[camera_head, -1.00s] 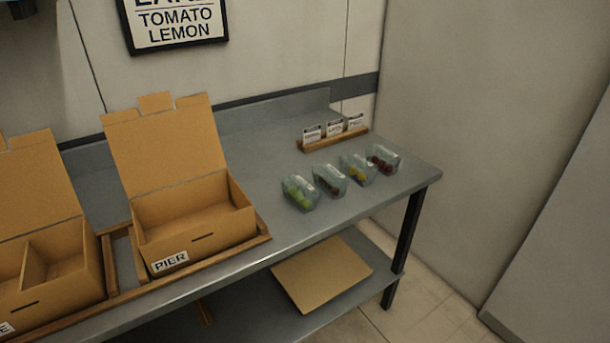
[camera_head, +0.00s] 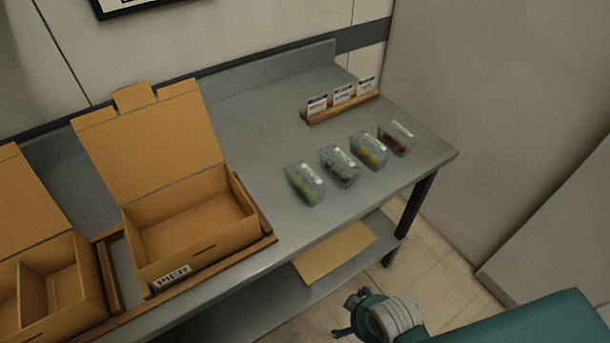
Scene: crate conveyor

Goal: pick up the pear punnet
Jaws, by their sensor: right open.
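Several clear punnets stand in a row on the grey table. The leftmost punnet, with green fruit (camera_head: 304,185), looks like the pear punnet; its label is too small to read. It stands upright and nothing touches it. My right gripper (camera_head: 346,314) is low in the picture, in front of the table's front edge, open and empty. It is well apart from the punnets. My left gripper is not in view.
Beside the green fruit stand a dark-filled punnet (camera_head: 340,167), a yellow one (camera_head: 369,150) and a red one (camera_head: 397,137). A card holder (camera_head: 342,108) stands behind them. An open PIER carton (camera_head: 205,255) is to the left. A lower shelf holds flat cardboard (camera_head: 334,252).

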